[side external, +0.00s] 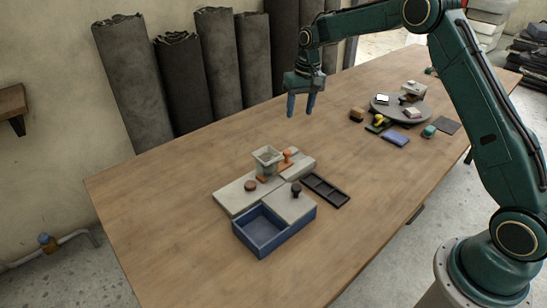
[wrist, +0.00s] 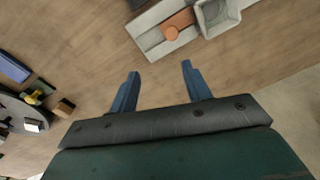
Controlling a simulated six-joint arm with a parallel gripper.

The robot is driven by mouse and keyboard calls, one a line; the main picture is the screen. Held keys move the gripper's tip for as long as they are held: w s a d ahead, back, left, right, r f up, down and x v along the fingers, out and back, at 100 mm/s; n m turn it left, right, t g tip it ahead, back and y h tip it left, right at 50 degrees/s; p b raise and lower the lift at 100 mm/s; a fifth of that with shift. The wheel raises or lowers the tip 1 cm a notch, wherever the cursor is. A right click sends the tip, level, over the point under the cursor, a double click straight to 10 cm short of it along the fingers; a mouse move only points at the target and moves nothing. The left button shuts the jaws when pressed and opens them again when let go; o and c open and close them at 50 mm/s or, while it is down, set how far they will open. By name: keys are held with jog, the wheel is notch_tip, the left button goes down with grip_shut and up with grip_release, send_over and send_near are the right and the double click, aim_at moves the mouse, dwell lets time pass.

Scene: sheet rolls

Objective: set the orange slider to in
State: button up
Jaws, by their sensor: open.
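The orange slider (side external: 288,154) stands on a grey block at the back of the grey fixture (side external: 236,195), beside a square grey cup (side external: 267,159). My gripper (side external: 300,110) is open and empty, with blue fingers pointing down. It is above the table, behind and to the right of the fixture, apart from the slider. In the wrist view the fingers (wrist: 158,78) show bare table between them. I cannot tell the slider's setting.
A blue open box (side external: 262,235) and a black compartment tray (side external: 325,190) adjoin the fixture. Brown (side external: 250,185) and dark (side external: 296,188) knobs stand on it. A round grey turntable (side external: 400,108) with small items is at right. Table (side external: 170,190) is clear at left.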

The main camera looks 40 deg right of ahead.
jog(key=f+m, duration=0.2)
jog(key=f, duration=0.2)
jog(key=a+f+m, duration=0.1)
jog(key=f, duration=0.4)
jog(key=a+f+m+g, duration=0.1)
jog(key=f+m, duration=0.1)
jog(key=f, duration=0.2)
jog(key=shift+w+f+m+h, duration=0.2)
jog(key=shift+w+m+h, duration=0.1)
jog(key=shift+w+h, duration=0.1)
jog(key=d, duration=0.3)
jog(key=shift+d+r, duration=0.15)
jog(key=shift+d, duration=0.25)
jog(key=s+a+r+n, duration=0.1)
jog(key=s+r, duration=0.1)
jog(key=r, duration=0.9)
jog(key=s+a+r+t, duration=0.1)
jog(key=s+a+r, duration=0.1)
jog(key=r, duration=1)
jog(key=shift+s+n, duration=0.4)
jog(key=shift+s, duration=0.4)
